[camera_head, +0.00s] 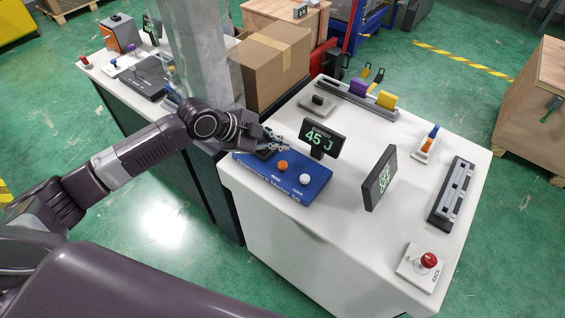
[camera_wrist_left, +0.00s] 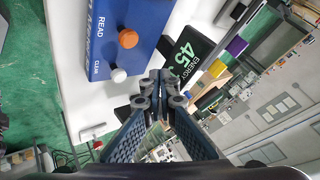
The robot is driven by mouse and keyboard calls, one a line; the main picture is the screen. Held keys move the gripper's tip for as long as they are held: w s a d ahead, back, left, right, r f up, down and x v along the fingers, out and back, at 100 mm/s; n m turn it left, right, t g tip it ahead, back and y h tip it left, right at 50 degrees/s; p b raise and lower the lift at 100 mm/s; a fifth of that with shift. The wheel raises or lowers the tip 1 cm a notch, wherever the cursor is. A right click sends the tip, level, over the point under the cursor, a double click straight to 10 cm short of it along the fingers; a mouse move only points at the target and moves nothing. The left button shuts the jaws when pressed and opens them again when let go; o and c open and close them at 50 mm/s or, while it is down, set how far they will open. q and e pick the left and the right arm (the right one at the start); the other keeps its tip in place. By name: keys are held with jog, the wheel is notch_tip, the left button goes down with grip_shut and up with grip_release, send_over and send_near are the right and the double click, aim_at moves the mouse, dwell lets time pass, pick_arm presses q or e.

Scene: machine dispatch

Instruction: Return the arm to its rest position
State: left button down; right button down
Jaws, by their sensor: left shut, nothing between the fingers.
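My left arm comes in from the left in the head view. Its gripper (camera_head: 279,144) is above the far left part of the blue box (camera_head: 285,177), close to the small display (camera_head: 322,138) reading "45 J". In the left wrist view the gripper (camera_wrist_left: 160,78) has its fingers together with nothing between them. The blue box (camera_wrist_left: 112,22) there shows an orange button (camera_wrist_left: 128,38) labelled READ and a white button (camera_wrist_left: 118,75) labelled CLEAR. I cannot tell whether the fingers touch anything. My right gripper is not in view.
The white table (camera_head: 290,235) also bears a second display (camera_head: 380,178), a red button box (camera_head: 423,266), a grey rail (camera_head: 452,190) and a rack with purple and yellow pieces (camera_head: 358,97). A clear column (camera_head: 195,50) and a cardboard box (camera_head: 270,65) stand behind the arm.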

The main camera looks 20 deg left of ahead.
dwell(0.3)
